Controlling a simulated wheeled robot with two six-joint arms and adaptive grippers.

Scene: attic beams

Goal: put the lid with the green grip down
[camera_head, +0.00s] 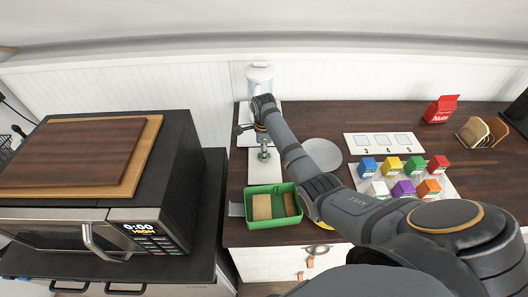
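My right arm reaches in from the lower right across the counter. Its gripper (264,154) points down over a white panel at the back left of the counter. A small green piece (264,149) shows at the fingertips, and it looks like the green grip. The lid's body cannot be made out there, and the finger gap is too small to read. A clear jar-like container (259,76) stands behind the wrist against the wall. My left gripper is not in view.
A green bin (249,222) with brown blocks sits at the front left. A grey disc (323,153) lies behind my forearm, and a yellow-rimmed thing is partly hidden under it. Coloured cubes (403,167), a numbered board (351,138), a red bag (440,109) and bread slices (473,132) stand right. A microwave (143,232) is left.

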